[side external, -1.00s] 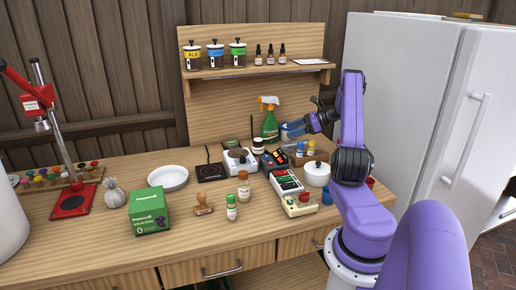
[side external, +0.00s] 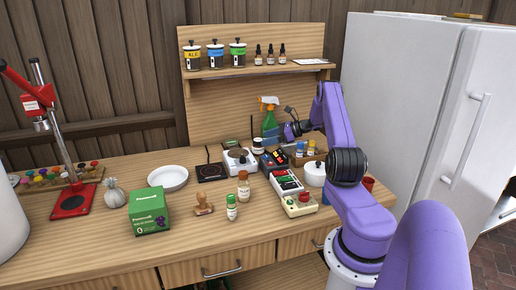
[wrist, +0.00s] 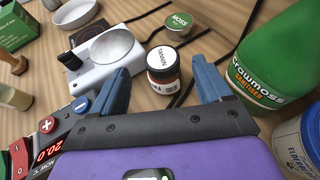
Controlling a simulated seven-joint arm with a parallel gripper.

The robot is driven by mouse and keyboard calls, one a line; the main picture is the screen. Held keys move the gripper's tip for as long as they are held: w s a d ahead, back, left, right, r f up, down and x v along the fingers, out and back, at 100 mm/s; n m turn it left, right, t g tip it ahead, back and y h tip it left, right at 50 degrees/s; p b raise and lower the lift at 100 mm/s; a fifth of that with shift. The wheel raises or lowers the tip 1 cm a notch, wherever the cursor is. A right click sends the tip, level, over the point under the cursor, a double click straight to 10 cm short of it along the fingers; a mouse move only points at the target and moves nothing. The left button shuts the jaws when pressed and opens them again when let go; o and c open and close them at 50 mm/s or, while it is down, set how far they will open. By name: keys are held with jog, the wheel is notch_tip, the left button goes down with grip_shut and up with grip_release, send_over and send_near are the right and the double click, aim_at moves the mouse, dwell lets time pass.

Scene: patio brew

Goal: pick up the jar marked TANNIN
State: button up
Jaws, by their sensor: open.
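The TANNIN jar (wrist: 163,72) is small and dark, with a pale label and a white lid reading TANNIN. It stands upright on the bench in the wrist view. A small jar (side external: 258,145) behind the scale in the side view appears to be the same one. My gripper (wrist: 161,67) is open, its blue fingers apart on the left and right of the jar in the picture. I see no contact, and the height gap is hard to judge. In the side view my gripper (side external: 288,132) is at the back of the bench, right of the jar.
A white scale (wrist: 103,48) is close to the left finger. A green MOSS tin (wrist: 178,26) and dark cables lie beyond the jar. A keyed device (wrist: 62,130) sits lower left, a labelled tub (wrist: 300,140) lower right.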

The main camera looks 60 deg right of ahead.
aim_at(258, 140)
jog(key=shift+x, duration=2.6)
jog(key=shift+w+d+r, duration=0.15)
jog(key=shift+r, duration=0.05)
jog(key=c, duration=1.1)
